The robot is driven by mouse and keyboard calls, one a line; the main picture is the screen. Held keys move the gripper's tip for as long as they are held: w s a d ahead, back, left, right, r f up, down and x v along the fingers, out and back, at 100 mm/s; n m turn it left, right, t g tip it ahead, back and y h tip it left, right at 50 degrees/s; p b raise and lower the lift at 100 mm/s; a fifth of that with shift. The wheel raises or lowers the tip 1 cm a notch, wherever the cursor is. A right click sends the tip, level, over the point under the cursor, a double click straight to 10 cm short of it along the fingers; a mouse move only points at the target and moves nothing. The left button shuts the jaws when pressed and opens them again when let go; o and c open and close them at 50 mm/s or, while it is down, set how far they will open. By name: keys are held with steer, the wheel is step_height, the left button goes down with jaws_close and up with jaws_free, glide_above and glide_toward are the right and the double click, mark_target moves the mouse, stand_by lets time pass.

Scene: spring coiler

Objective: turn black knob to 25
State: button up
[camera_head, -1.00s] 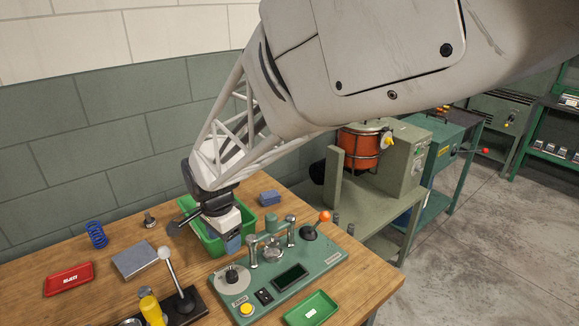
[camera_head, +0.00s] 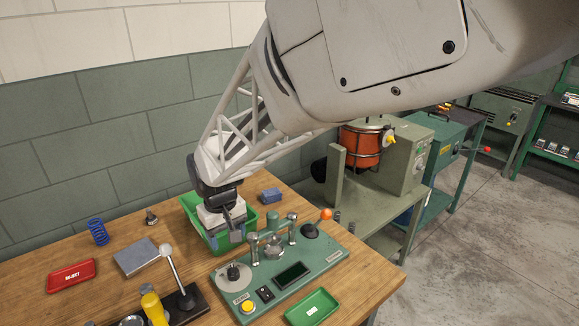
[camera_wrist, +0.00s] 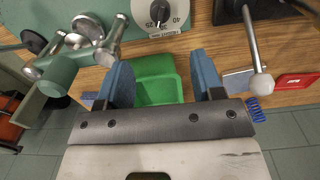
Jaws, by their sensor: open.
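The black knob (camera_head: 233,273) stands upright on a white dial at the left end of the green control panel (camera_head: 330,255). My gripper (camera_head: 227,240) is behind the panel, over the front of the green bin, apart from the knob. In the wrist view my gripper (camera_wrist: 161,70) has its two blue fingers spread with nothing between them.
The green bin (camera_head: 190,206) lies under my gripper. A white-tipped lever (camera_head: 173,268) stands left of the knob, and a chrome fixture (camera_head: 272,240) to its right. A yellow button (camera_head: 247,307) is in front. A grey block (camera_head: 134,257) and blue spring (camera_head: 98,232) lie left.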

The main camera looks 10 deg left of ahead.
steer(key=n, duration=0.4)
glide_above(232, 269)
steer(key=shift+f, duration=2.55)
steer(key=shift+w+f, duration=0.1)
steer(key=shift+f, duration=3.8)
steer(key=c, duration=0.9)
